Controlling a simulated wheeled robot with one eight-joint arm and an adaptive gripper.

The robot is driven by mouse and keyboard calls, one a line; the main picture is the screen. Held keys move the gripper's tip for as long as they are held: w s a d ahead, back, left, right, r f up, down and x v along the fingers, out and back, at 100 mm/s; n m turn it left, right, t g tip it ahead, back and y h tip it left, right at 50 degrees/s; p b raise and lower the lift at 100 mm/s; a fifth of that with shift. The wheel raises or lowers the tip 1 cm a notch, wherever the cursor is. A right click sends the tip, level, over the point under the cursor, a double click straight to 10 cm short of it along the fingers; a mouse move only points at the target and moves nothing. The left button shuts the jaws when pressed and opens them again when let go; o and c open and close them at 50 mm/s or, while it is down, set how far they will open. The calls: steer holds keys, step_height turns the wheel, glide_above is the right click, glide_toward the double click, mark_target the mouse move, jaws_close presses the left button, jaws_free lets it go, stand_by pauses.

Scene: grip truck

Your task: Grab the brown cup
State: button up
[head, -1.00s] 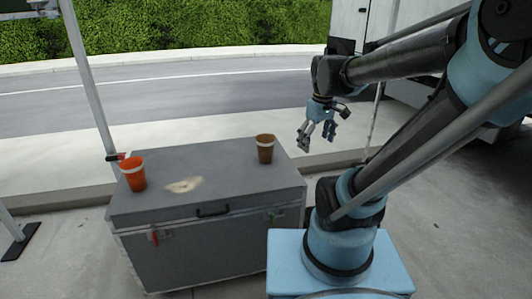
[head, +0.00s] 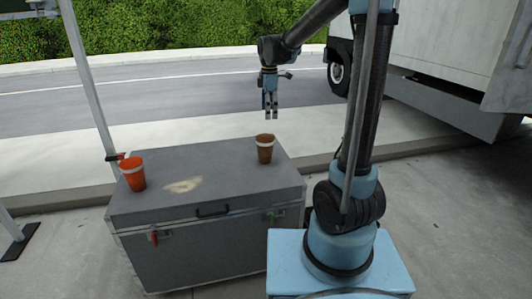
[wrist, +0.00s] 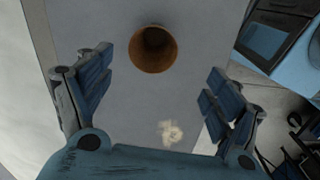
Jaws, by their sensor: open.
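The brown cup (head: 265,149) stands upright on the right part of the grey case's lid, with a pale band near its rim. In the wrist view the cup (wrist: 153,49) shows from above, its dark opening visible, beyond the fingertips and roughly midway between them. My gripper (head: 271,116) points down above the cup in the head view, apart from it. In the wrist view my gripper (wrist: 156,80) has its two blue fingers spread wide with nothing between them.
An orange cup (head: 132,174) stands on the left of the grey case (head: 225,165). A pale stain (head: 183,186) marks the lid between the cups. A metal pole (head: 88,85) rises at the left. A truck (head: 440,60) stands at the back right.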

steer(key=a, duration=0.1)
glide_toward(265, 147)
steer(key=shift+n, duration=0.3)
steer(key=w+f, duration=0.1)
steer(key=f, duration=0.1)
steer(key=w+f, duration=0.1)
steer(key=f, duration=0.1)
steer(key=w+f, duration=0.1)
steer(key=f, duration=0.1)
steer(key=shift+w+d+f, duration=0.3)
steer(key=shift+w+f, duration=0.05)
steer(key=shift+w, duration=0.05)
steer(key=f, duration=0.4)
steer(key=shift+a, duration=0.3)
steer(key=shift+f, duration=0.65)
steer(key=c, duration=0.9)
